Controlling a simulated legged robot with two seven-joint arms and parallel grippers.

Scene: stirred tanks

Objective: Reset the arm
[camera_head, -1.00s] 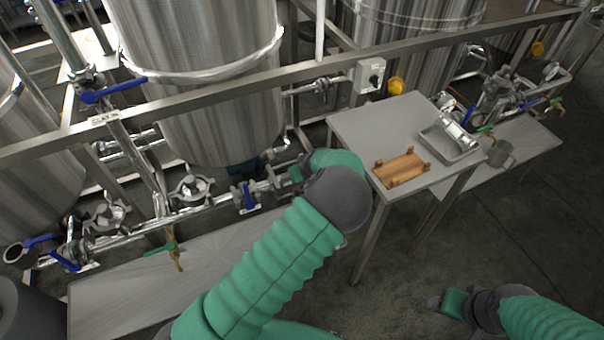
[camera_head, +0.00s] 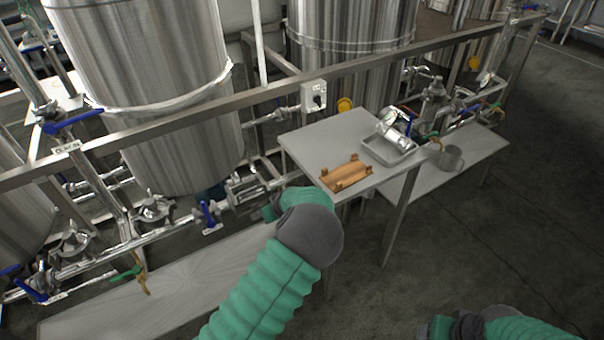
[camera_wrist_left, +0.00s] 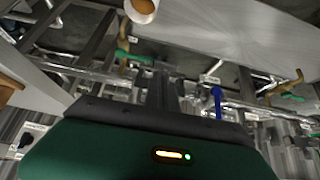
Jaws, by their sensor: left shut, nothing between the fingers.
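My left arm, with green ribbed sleeves and a dark grey joint, reaches forward in the head view. Its gripper (camera_head: 268,209) is near the pipework, left of the small table, and is partly hidden by the arm. In the left wrist view the dark fingers of the left gripper (camera_wrist_left: 162,88) are together with nothing between them. My right gripper (camera_head: 432,328) is low at the bottom right of the head view, over the floor and cut by the frame edge; its finger state is unclear.
A small table (camera_head: 318,143) holds a wooden rack (camera_head: 346,174) and a metal tray (camera_head: 404,157) with a shiny cylinder. A metal mug (camera_head: 451,158) stands on a lower bench (camera_head: 482,148). Steel tanks, a rail (camera_head: 262,94) and blue-handled valves (camera_head: 208,216) lie ahead. The right floor is clear.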

